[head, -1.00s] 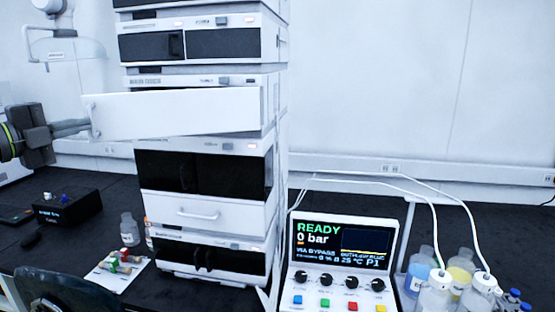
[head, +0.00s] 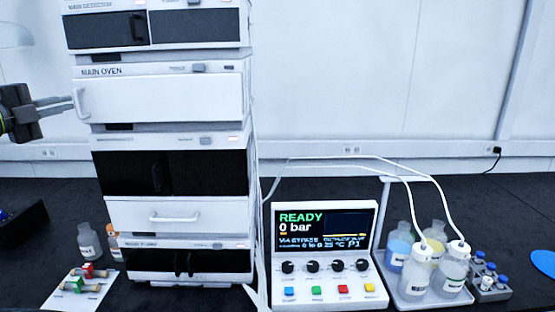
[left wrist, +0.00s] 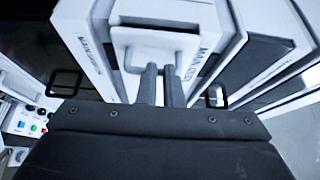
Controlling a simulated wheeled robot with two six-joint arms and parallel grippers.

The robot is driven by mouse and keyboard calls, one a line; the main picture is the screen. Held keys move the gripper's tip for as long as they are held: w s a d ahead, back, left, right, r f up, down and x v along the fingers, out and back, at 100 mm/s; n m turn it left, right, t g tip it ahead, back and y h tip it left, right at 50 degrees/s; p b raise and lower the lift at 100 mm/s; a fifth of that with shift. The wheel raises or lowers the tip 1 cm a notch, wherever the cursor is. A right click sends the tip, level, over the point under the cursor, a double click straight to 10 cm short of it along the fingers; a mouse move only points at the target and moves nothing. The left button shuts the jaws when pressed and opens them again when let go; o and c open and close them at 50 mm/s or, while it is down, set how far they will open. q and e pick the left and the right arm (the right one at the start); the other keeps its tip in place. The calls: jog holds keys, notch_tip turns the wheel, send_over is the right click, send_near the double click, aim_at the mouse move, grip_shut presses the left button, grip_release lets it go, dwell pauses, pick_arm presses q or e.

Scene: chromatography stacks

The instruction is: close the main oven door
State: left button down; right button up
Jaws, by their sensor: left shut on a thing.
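The main oven (head: 150,70) is the white module labelled MAIN OVEN in the upper part of the stack in the head view. Its white door (head: 165,98) lies across the front and looks flush or nearly flush; a small gap cannot be ruled out. The door's handle (head: 82,103) is at its left end. My left gripper (head: 70,103) reaches in from the left and is shut on this handle. In the left wrist view the two fingers (left wrist: 160,80) meet the handle (left wrist: 158,42), and their tips are partly hidden there. My right gripper is not in view.
Other modules with dark doors (head: 205,172) stand above and below the oven. The control panel (head: 325,260) stands right of the stack, beside a tray of bottles (head: 447,275). Vials on a white sheet (head: 75,293) lie front left. Free wall space is right of the oven.

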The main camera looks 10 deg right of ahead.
pick_arm(q)
jog(key=shift+w+r, duration=0.15)
jog(key=shift+w, duration=0.1)
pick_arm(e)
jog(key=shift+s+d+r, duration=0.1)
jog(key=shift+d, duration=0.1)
pick_arm(q)
jog(key=shift+w+d+f, duration=0.25)
jog(key=shift+w+f, duration=0.05)
jog(key=shift+w, duration=0.25)
jog(key=shift+w+d+f, duration=0.2)
jog(key=shift+w+f, duration=0.05)
jog(key=shift+w, duration=0.3)
jog(key=shift+s+r, duration=0.1)
jog(key=shift+s, duration=0.2)
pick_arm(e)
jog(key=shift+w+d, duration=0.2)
